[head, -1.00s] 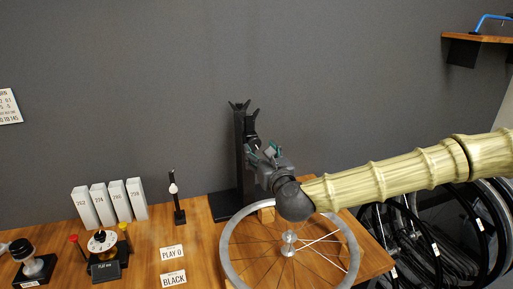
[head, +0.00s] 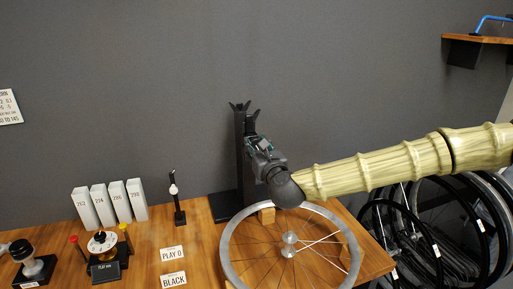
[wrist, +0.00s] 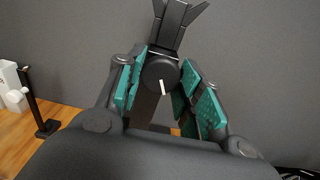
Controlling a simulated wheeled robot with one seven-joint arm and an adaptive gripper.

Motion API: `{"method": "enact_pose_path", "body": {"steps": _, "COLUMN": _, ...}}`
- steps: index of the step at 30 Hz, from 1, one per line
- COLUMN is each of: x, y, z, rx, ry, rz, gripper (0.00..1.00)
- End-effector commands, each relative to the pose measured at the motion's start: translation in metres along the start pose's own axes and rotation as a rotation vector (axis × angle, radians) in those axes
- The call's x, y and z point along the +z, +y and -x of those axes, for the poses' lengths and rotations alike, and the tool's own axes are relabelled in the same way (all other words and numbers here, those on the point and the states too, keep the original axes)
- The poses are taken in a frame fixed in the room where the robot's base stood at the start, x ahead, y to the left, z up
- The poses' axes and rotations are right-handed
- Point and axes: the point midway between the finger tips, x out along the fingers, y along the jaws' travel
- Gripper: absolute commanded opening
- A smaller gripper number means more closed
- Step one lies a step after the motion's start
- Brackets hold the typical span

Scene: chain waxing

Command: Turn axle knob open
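The axle knob (wrist: 158,73) is a round dark disc with a white pointer mark in the wrist view. The mark points down and slightly right. The knob sits on a black upright stand (head: 241,165) with a forked top. My gripper (head: 256,143) is beside the upper part of the stand in the head view and hides the knob there. Its two teal-padded fingers (wrist: 164,78) are apart, with the knob framed between their tips. No clear contact with the knob shows.
A spoked wheel (head: 226,240) lies on the wooden table (head: 205,232) below my arm. Left of it are the cards (head: 173,254), a small black post (head: 179,213), numbered grey blocks (head: 111,204) and a dial device (head: 102,258). More wheels (head: 433,230) stand at right.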

Motion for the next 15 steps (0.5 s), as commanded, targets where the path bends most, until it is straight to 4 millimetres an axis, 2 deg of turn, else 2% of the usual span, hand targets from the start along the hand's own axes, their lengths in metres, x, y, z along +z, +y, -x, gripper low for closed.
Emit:
{"method": "enact_pose_path", "body": {"steps": 8, "x": 0.0002, "y": 0.0, "z": 0.0, "rx": 0.0, "ry": 0.0, "rz": 0.021, "gripper": 0.12}}
{"method": "enact_pose_path", "body": {"steps": 15, "x": 0.0005, "y": -0.0002, "z": -0.0004, "rx": -0.001, "ry": 0.0, "rz": 0.133, "gripper": 0.12}}
